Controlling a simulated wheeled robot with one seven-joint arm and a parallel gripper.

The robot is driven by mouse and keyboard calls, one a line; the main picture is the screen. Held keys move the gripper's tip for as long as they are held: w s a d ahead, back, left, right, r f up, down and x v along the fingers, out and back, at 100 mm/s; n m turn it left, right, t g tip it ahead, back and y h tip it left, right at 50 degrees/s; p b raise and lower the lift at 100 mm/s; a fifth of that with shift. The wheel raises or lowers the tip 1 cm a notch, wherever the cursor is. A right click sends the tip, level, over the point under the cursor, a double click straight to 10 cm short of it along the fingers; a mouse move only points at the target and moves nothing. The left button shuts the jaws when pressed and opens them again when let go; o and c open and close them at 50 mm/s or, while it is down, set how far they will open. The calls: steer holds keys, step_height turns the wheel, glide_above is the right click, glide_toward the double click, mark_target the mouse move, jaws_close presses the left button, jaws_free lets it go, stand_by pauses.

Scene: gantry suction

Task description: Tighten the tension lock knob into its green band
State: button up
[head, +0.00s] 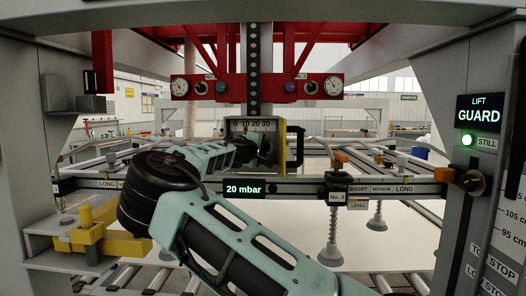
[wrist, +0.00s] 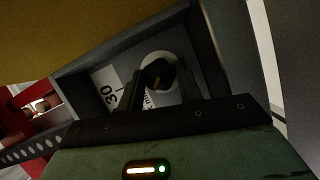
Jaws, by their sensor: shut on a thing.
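My gripper (wrist: 160,90) is shut on a dark, faceted knob (wrist: 158,73) in the wrist view. A pale round face shows behind the knob. In the head view my gripper (head: 255,150) reaches the front of a scale box (head: 236,126) marked 0 10 20 30, and the knob is mostly hidden by the gripper. Part of the scale, with the number 30 (wrist: 111,94), shows beside the gripper in the wrist view. No green band or label for the knob can be made out.
A yellow side plate (head: 282,147) and a dark handle (head: 296,147) stand close on the right of the box. A cross beam (head: 300,188) with a 20 mbar display runs below.

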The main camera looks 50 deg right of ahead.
steer(key=shift+m+b, duration=0.4)
steer(key=shift+m, duration=0.2)
steer(key=o, duration=1)
steer(key=shift+a, duration=0.1)
steer(key=b+v, duration=0.1)
steer(key=v, duration=0.4)
steer(key=b+v, duration=0.2)
steer(key=v, duration=0.4)
steer(key=b+v, duration=0.1)
steer(key=v, duration=0.5)
steer(key=shift+r+b, duration=0.3)
steer(key=shift+b, duration=0.1)
steer(key=shift+a, duration=0.1)
